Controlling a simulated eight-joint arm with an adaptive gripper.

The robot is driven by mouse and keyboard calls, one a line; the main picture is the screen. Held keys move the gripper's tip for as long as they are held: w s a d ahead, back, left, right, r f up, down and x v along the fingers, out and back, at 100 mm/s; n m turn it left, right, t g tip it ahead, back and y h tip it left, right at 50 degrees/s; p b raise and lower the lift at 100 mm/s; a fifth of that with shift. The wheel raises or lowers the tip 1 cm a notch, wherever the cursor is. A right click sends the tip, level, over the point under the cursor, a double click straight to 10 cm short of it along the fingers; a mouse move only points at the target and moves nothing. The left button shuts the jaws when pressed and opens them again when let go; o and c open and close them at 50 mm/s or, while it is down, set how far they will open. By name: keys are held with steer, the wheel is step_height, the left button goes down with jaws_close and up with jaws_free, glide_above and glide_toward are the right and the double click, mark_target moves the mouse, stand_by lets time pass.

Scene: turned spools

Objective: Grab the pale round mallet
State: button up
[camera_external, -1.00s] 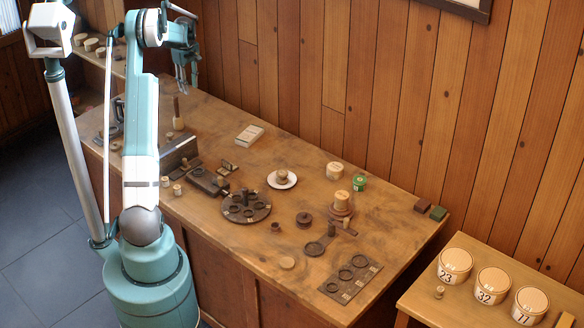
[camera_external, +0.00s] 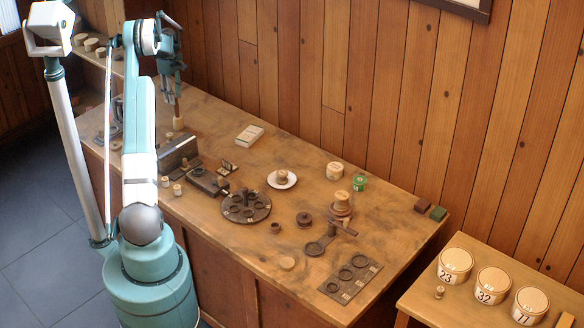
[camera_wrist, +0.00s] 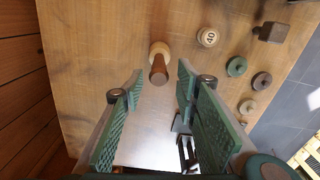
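The pale round mallet stands upright near the back left of the table, its brown handle pointing up and its pale head (camera_external: 178,124) at the bottom. In the wrist view the mallet's pale head (camera_wrist: 159,48) and brown handle (camera_wrist: 158,72) show between and just beyond the fingertips. My gripper (camera_external: 174,92) hangs right over the mallet in the external view and partly hides the handle's top. In the wrist view my gripper (camera_wrist: 160,78) is open, with a finger on each side of the handle's line and nothing held. I cannot tell whether a finger touches the handle.
A grey metal plate (camera_external: 178,152) stands in front of the mallet. A pale box (camera_external: 249,135) lies to its right.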

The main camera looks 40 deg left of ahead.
mark_target(178, 117)
steer(key=shift+f, duration=1.3)
steer(key=shift+w+d+f+p, duration=0.15)
steer(key=shift+f+p, duration=0.1)
steer(key=shift+f, duration=1.05)
steer(key=shift+s+d+f+p, duration=0.1)
steer(key=shift+f+p, duration=0.15)
steer(key=shift+f, duration=1.05)
jaws_close()
